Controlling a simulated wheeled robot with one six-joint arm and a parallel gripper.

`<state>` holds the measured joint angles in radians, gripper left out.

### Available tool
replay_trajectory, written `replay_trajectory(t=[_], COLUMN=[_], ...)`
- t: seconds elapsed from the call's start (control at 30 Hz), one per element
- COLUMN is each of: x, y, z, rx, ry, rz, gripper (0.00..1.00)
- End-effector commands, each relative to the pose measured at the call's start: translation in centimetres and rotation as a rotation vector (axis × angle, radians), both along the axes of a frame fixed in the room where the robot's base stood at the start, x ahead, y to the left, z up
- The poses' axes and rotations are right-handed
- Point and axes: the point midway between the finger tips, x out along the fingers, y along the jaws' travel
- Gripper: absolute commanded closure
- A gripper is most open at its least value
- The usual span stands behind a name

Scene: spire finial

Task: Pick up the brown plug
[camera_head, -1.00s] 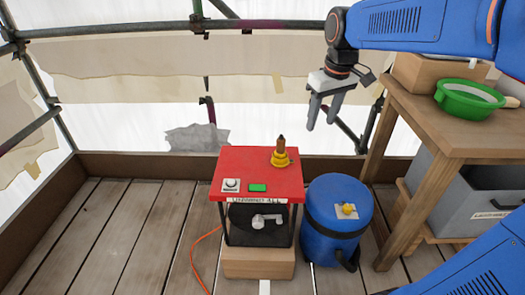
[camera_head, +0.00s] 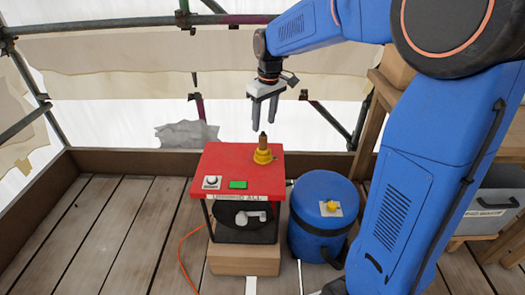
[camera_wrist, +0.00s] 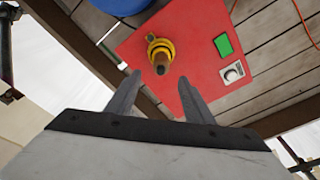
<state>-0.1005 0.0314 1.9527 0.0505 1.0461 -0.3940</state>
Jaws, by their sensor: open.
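The brown plug (camera_head: 262,140) stands upright in a yellow stepped collar (camera_head: 263,155) at the back right of a red-topped machine (camera_head: 222,170). The wrist view shows the plug (camera_wrist: 161,66) nearly end-on, with the yellow collar (camera_wrist: 160,47) around it. My gripper (camera_head: 264,127) is open and empty. In the head view its fingers point down, just above the plug. In the wrist view the fingertips (camera_wrist: 160,80) lie to either side of the plug's end in the picture. Whether they reach down to its height I cannot tell.
The red top carries a green button (camera_head: 238,185) and a white dial (camera_head: 212,182). A blue barrel (camera_head: 320,215) with a yellow valve (camera_head: 332,206) stands close on the right. An orange hose runs over the planks at left. A workbench and grey bin (camera_head: 490,212) are at right.

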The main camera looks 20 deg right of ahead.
Motion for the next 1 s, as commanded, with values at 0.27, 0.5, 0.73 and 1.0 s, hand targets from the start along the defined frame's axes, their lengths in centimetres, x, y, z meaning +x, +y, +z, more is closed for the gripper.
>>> replay_trajectory(t=[0.27,0.5,0.73,1.0], x=[0.4,0.3,0.1,0.3], y=[0.2,0.2,0.3,0.3], z=[-3.9,-5.2,-8.4,-9.6], rx=[0.0,0.0,0.0,0.001], ry=[0.001,0.0,0.001,-0.003], rz=[0.0,0.0,-0.001,-0.001], gripper=[0.53,0.53,0.53,0.53])
